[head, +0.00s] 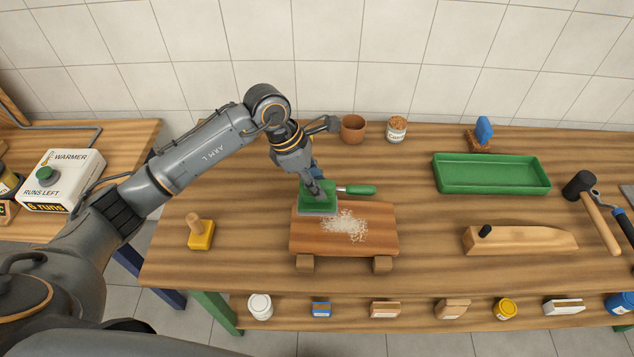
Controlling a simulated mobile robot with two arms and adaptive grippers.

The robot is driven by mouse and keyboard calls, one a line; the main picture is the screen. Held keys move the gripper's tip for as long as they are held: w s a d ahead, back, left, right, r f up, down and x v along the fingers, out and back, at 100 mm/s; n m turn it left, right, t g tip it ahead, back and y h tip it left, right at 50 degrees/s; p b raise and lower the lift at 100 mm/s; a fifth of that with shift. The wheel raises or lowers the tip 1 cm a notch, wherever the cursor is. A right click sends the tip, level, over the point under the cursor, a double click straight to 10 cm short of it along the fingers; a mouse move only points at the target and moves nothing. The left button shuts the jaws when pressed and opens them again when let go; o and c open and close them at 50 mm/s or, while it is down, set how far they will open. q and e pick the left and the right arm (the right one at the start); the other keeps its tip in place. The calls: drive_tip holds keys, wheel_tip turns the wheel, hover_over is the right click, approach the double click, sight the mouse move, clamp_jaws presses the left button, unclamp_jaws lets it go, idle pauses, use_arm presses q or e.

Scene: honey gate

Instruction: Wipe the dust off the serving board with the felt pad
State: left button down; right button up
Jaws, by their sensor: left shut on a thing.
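The serving board (370,246) is a reddish-brown wooden board on short feet, near the middle of the table. A patch of pale dust (345,226) lies on its middle, with loose specks around it. The felt pad (328,205), a green block with a grey underside, is at the board's back left corner, left of and behind the dust. My left gripper (316,190) is shut on the pad from above. I cannot tell whether the pad's underside touches the board. My right gripper is not in view.
A green-handled tool (358,190) lies just behind the board. A yellow block with a wooden knob (200,234) stands to the left. A brown pot (353,128) and a jar (396,130) stand behind. A green tray (492,188), wooden plane (520,241) and mallet (590,200) are right.

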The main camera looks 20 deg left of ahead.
use_arm(q)
drive_tip(key=b+x, duration=0.2)
drive_tip(key=x, duration=0.1)
drive_tip(key=shift+a+f, duration=0.25)
drive_tip(key=d, duration=0.1)
drive_tip(key=w+d, duration=0.1)
drive_tip(key=d, duration=0.1)
drive_tip(key=shift+d+r+b, duration=0.2)
drive_tip(key=shift+b, duration=0.2)
drive_tip(key=w+d+b, duration=0.2)
drive_tip(key=d, duration=0.6)
drive_tip(key=shift+d+b, duration=0.3)
drive_tip(key=shift+d, duration=0.05)
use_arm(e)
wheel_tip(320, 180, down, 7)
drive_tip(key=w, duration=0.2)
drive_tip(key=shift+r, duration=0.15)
use_arm(q)
drive_tip(key=shift+w, duration=0.15)
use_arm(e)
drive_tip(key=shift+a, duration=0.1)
use_arm(q)
drive_tip(key=shift+f, duration=0.7)
drive_tip(key=shift+f, duration=0.15)
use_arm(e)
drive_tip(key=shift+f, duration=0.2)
